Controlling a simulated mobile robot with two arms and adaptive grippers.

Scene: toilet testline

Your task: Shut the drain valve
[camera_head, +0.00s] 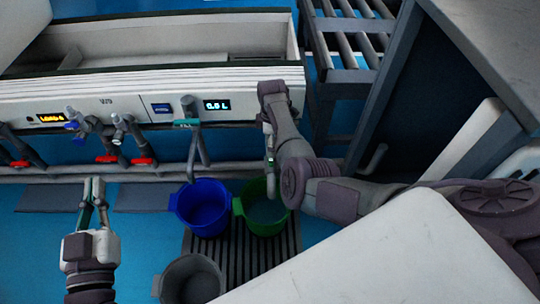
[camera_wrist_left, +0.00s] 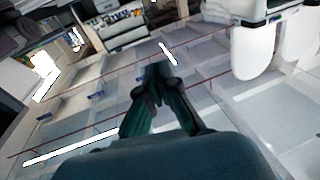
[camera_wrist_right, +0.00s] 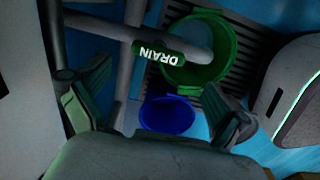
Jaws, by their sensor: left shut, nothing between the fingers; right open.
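The drain valve's green handle (camera_wrist_right: 158,52), marked DRAIN, shows upside down in the right wrist view. It lies against a grey pipe (camera_wrist_right: 100,28), ahead of my right gripper (camera_wrist_right: 152,95). The right gripper is open, its two fingers spread to either side below the handle, and no contact shows. In the head view my right arm mostly hides this gripper and the valve. My left gripper (camera_head: 92,190) is shut and empty, low at the left in front of the machine. It also shows shut in the left wrist view (camera_wrist_left: 158,75), pointing over open floor.
Below the drain pipe stand a green bucket (camera_head: 264,222) and a blue bucket (camera_head: 204,220), with a grey bucket (camera_head: 190,282) nearer. Red-handled valves (camera_head: 143,161) line the machine's front at left. Another tap (camera_head: 187,122) hangs above the blue bucket. A roller conveyor (camera_head: 352,45) stands behind.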

